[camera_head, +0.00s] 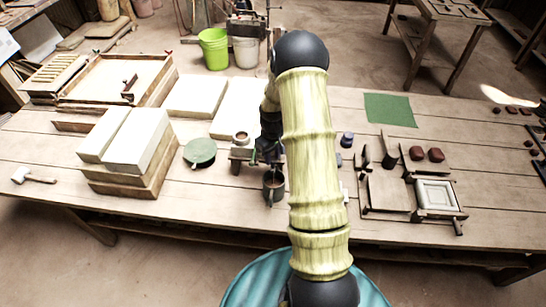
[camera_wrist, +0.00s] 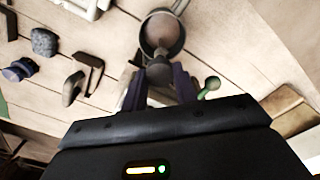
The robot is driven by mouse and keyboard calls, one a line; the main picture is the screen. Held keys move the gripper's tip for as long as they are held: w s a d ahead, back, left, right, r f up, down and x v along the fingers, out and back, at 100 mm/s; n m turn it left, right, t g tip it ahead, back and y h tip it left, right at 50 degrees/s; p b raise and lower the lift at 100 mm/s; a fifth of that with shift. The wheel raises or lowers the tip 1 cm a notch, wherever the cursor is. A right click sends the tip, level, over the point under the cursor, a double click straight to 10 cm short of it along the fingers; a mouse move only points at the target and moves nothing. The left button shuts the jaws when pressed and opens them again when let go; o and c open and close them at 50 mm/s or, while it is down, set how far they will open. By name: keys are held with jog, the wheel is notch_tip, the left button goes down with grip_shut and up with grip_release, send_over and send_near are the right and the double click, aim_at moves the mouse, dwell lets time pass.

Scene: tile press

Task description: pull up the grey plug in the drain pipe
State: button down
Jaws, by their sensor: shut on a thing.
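My gripper (camera_wrist: 159,80) shows in the wrist view with its two dark fingers on either side of a dark grey, round-topped piece, which looks like the grey plug (camera_wrist: 158,71). The fingers are shut on it. Just beyond it is a round grey vessel (camera_wrist: 162,33) with a pale brownish inside; the same dark vessel stands at the table's near side in the head view (camera_head: 273,186). The drain pipe itself I cannot make out clearly. In the head view my arm and wrist hide most of the spot, and the plug cannot be seen there.
A small green knob (camera_wrist: 209,86) is close right of the fingers in the wrist view. A brown cup (camera_head: 241,138) stands on a small wooden stand. A wooden press frame (camera_head: 388,193) is right.

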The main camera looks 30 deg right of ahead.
aim_at(272, 159)
jog(key=shift+r, duration=0.4)
jog(key=c, duration=1.1)
grip_release()
jog(key=shift+f, duration=0.1)
jog(key=shift+o, duration=0.2)
notch_tip(272, 159, up, 18)
jog(key=b, duration=0.2)
jog(key=shift+f+b, duration=0.25)
jog(key=shift+b, duration=0.15)
jog(key=shift+a, duration=0.15)
jog(key=s+a+f+m+t, duration=0.1)
jog(key=s+a+m+t, duration=0.1)
jog(key=s+a, duration=1.3)
jog(key=s, duration=0.3)
jog(key=shift+s+a+f+t, duration=0.15)
jog(key=shift+s+f+t, duration=0.15)
jog(key=shift+s+f, duration=0.1)
